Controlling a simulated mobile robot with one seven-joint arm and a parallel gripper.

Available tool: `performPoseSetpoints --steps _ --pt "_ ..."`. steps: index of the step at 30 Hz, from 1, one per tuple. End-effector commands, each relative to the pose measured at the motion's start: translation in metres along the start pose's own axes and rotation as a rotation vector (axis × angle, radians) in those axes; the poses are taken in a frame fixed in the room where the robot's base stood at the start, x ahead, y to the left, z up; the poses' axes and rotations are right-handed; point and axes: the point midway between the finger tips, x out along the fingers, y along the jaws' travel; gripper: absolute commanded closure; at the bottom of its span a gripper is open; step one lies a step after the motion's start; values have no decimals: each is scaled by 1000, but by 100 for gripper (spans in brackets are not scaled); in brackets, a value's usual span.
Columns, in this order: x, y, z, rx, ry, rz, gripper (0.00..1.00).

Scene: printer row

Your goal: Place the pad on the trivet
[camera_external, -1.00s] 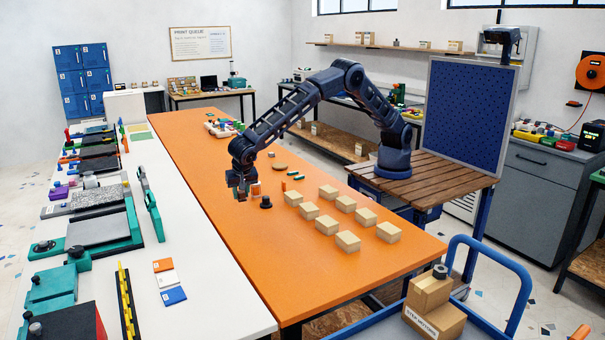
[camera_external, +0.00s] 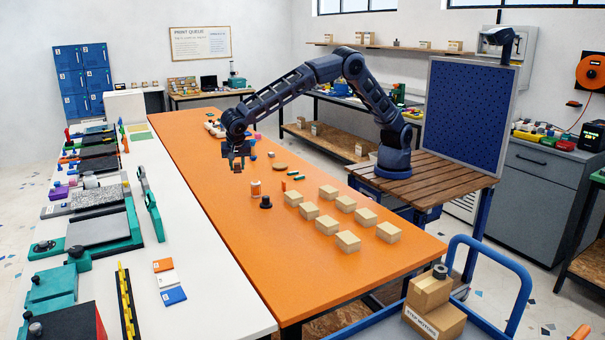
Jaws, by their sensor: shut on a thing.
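A flat, round tan disc (camera_external: 280,166) lies on the orange table to the right of my gripper and looks like the trivet. The gripper and the thing in it are apart from the disc.
Several cardboard boxes (camera_external: 347,240) stand nearer on the orange table (camera_external: 290,290). Its front left part is clear.

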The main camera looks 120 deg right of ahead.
Motion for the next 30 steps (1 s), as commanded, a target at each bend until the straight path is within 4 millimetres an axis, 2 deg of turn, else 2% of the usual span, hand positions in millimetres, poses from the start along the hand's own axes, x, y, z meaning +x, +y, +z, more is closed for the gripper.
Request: performPoseSetpoints --steps 1,3,8,14,18,23,30 --pt "9 0 -24 41 3 18 91" --pt "19 3 -52 95 3 40 91" --pt "45 12 -118 220 8 93 91" --pt "75 34 -198 382 11 161 91" --pt "96 56 -252 499 12 211 91" --pt "118 86 -311 635 10 268 91" --pt "150 144 -393 850 4 357 91"
